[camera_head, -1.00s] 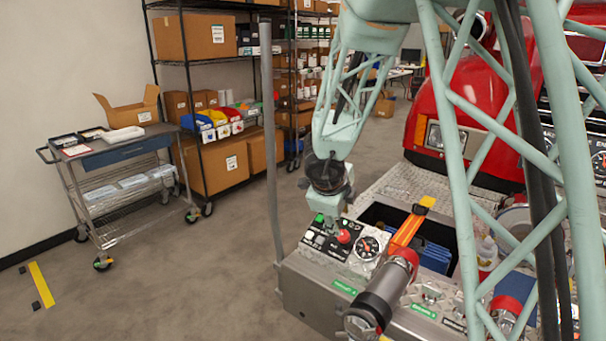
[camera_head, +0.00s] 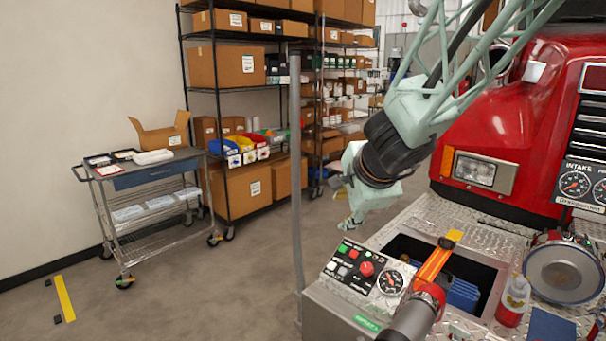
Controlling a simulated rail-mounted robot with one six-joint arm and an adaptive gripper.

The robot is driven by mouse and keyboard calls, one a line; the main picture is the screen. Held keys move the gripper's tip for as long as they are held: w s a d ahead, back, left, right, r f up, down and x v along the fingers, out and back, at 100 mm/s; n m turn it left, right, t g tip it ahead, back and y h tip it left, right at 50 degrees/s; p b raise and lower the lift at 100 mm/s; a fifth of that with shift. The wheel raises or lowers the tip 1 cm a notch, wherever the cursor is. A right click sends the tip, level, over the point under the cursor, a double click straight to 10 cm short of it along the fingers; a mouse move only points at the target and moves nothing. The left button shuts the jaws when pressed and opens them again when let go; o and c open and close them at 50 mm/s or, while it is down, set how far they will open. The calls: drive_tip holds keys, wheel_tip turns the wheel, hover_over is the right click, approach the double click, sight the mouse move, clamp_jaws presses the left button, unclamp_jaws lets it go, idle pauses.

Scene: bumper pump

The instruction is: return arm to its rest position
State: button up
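My arm comes in from the top right, a pale green lattice link ending in a dark wrist joint. My gripper (camera_head: 349,212) hangs beyond the bumper's left edge, above the grey floor, clear of the control panel (camera_head: 356,268). Its fingers point down and left and are partly hidden by the wrist, so I cannot tell whether they are open or shut. The panel has a red knob, green and white buttons and a gauge (camera_head: 390,282).
A red fire truck (camera_head: 545,130) stands at right. Its bumper (camera_head: 440,212) holds an open bin, a red and orange nozzle (camera_head: 428,284), a bottle (camera_head: 514,300) and a round metal cap (camera_head: 564,272). A grey post (camera_head: 296,180), a shelf rack (camera_head: 240,190) and a cart (camera_head: 150,178) stand left.

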drive_tip(key=s+a+r+n+g+y, duration=0.1)
drive_tip(key=s+r+n, duration=0.35)
drive_tip(key=s, duration=0.55)
drive_tip(key=s+a+r+n+g+y, duration=0.1)
drive_tip(key=s+r+n, duration=0.3)
drive_tip(key=s, duration=0.7)
drive_tip(key=s+d+f+n+g+h, duration=0.1)
drive_tip(key=s+d, duration=0.5)
drive_tip(key=s, duration=0.6)
drive_tip(key=s+d+f+n+g+h, duration=0.1)
drive_tip(key=s+d+n, duration=0.5)
drive_tip(key=s, duration=0.7)
wheel_tip(320, 180, down, 3)
drive_tip(key=shift+d+r+g+h, duration=0.2)
drive_tip(key=shift+d+g+h, duration=0.1)
drive_tip(key=shift+h, duration=0.5)
drive_tip(key=shift+w+a+r+n, duration=0.1)
drive_tip(key=shift+w+a+n, duration=0.05)
drive_tip(key=shift+n, duration=0.1)
idle(0.6)
